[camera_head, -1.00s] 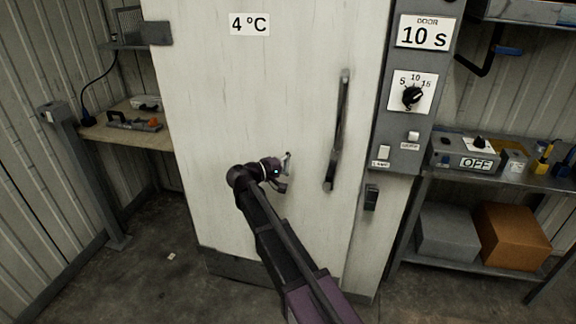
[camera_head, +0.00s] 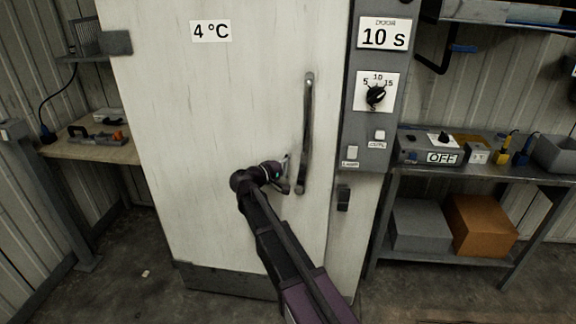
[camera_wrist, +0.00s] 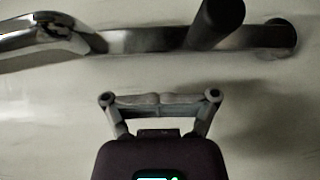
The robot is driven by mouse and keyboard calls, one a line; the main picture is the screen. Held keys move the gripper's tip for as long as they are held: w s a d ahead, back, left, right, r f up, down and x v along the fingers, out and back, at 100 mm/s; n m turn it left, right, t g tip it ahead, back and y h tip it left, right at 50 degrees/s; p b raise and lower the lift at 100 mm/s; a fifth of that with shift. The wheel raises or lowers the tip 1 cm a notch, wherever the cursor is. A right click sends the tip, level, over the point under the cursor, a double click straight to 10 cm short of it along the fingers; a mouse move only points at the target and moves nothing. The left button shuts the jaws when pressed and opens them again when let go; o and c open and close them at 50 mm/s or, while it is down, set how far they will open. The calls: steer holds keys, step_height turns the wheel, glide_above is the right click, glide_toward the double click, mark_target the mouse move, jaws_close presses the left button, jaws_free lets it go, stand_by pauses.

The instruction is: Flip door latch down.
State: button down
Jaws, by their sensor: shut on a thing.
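The door latch appears to be the small dark fitting (camera_head: 343,198) at the right edge of the pale cold-room door (camera_head: 200,120), below the control panel. My gripper (camera_head: 286,165) is in front of the door, just left of the lower part of the long door handle (camera_head: 307,130). In the wrist view my gripper's fingers (camera_wrist: 157,99) are drawn together; whatever is between them cannot be made out. The handle (camera_wrist: 150,38) crosses the top of that view, apart from the fingers. The latch is right of and below my gripper, not touched by it.
The control panel (camera_head: 355,120) with a dial (camera_head: 376,95) and switches stands right of the door. A metal shelf (camera_head: 480,175) holds devices, with a grey box (camera_head: 418,226) and an orange box (camera_head: 480,225) beneath. A wooden bench (camera_head: 90,150) is at left.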

steer(key=shift+s+d+r+m+y+p, duration=0.1)
steer(key=shift+d+m+y+p, duration=0.2)
steer(key=shift+d+p, duration=0.3)
stand_by(0.6)
steer(key=shift+s+d+p, duration=0.1)
steer(key=shift+d+p, duration=0.05)
steer(key=shift+p, duration=0.3)
